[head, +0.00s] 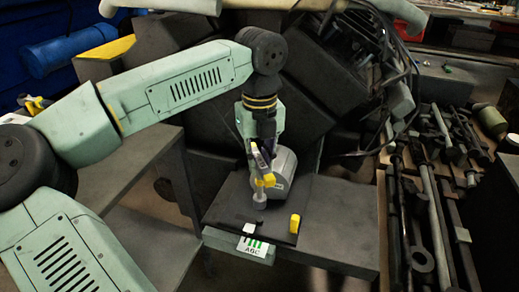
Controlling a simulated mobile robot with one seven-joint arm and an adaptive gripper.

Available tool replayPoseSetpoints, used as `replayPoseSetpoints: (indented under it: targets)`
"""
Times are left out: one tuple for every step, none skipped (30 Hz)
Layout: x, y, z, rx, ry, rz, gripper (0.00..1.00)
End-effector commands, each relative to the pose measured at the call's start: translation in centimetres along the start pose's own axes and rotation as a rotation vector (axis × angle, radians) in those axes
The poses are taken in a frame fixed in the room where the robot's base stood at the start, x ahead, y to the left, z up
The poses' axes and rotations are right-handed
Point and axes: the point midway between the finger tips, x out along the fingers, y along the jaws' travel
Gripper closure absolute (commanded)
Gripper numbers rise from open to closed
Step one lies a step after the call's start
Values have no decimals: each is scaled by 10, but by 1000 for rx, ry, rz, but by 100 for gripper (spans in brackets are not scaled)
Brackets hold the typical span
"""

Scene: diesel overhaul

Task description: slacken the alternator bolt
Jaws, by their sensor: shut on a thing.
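My gripper (260,181) points down over a dark plate in the head view. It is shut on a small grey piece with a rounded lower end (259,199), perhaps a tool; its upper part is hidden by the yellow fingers. A grey rounded housing (278,177), which may be the alternator, sits right behind the gripper, partly covered by it. I cannot make out the alternator bolt, nor whether the held piece touches the plate.
Long bars and tools (440,215) crowd the right. Dark engine blocks and cables (385,60) stand behind. A grey bench (345,215) has bare room.

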Motion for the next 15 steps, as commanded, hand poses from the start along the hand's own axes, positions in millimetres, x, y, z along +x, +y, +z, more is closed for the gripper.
replayPoseSetpoints:
  targets:
    - [-3,-1,-1,87,4,-4,100]
    - [-3,0,0,140,3,-4,100]
    - [-1,0,-1,212,4,-4,100]
    - [3,0,0,261,1,-2,100]
    - [6,0,0,308,-1,-1,100]
    - [7,0,0,372,-1,-1,100]
    - [8,0,0,421,-1,-1,100]
    - [9,0,0,469,0,-1,100]
    - [10,0,0,534,0,-1,100]
    - [11,0,0,583,1,-1,100]
    - [11,0,0,632,1,-1,100]
    - [12,0,0,696,0,0,100]
    - [13,0,0,746,0,0,100]
    - [14,0,0,794,-1,-1,100]
    - [14,0,0,859,-1,-1,100]
